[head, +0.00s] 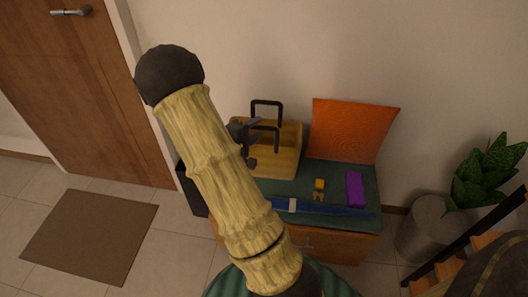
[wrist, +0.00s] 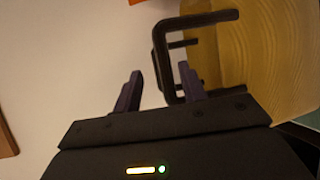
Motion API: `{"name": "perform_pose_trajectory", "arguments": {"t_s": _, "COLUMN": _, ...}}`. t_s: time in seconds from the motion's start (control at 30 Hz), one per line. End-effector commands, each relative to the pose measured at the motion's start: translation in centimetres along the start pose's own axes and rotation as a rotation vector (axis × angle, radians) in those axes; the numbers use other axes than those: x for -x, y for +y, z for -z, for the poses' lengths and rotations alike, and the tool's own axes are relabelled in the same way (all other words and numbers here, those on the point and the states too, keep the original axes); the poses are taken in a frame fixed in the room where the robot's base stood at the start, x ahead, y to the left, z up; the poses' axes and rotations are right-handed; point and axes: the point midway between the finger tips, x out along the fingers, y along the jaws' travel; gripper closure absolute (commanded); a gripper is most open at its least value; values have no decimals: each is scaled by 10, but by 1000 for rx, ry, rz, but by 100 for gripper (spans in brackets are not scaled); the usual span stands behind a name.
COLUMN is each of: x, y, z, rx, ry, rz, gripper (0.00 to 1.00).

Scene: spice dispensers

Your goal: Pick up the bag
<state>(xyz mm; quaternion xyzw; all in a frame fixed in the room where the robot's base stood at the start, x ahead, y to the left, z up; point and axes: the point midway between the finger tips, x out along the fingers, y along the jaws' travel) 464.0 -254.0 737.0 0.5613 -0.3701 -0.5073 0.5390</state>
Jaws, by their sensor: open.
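The bag (head: 286,162) is tan with a wood-like look and two black loop handles (head: 267,102). It stands on the green top of a low bench, its left part hidden behind my arm. In the wrist view the bag (wrist: 278,55) fills the upper right, and its black handles (wrist: 205,19) stick out to the left. My gripper (head: 247,143) is at the left side of the bag near the handles. In the wrist view my gripper (wrist: 158,74) is open, with part of a handle showing between and beyond the fingertips; I see no grip on it.
An orange cushion (head: 350,130) leans on the wall right of the bag. On the bench top (head: 340,175) lie a purple block (head: 355,189), a small yellow item (head: 319,188) and a long blue object (head: 335,209). A potted plant (head: 425,228) stands at the right.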

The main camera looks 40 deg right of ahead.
Motion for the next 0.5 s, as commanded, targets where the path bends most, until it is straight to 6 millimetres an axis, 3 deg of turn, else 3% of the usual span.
{"name": "perform_pose_trajectory", "arguments": {"t_s": 0.3, "x": -2, "y": -1, "z": 0, "rx": -1, "ry": 0, "rz": 0, "gripper": 58}}
{"name": "perform_pose_trajectory", "arguments": {"t_s": 0.5, "x": -25, "y": -9, "z": -2, "rx": -3, "ry": -3, "rz": 0, "gripper": 58}}
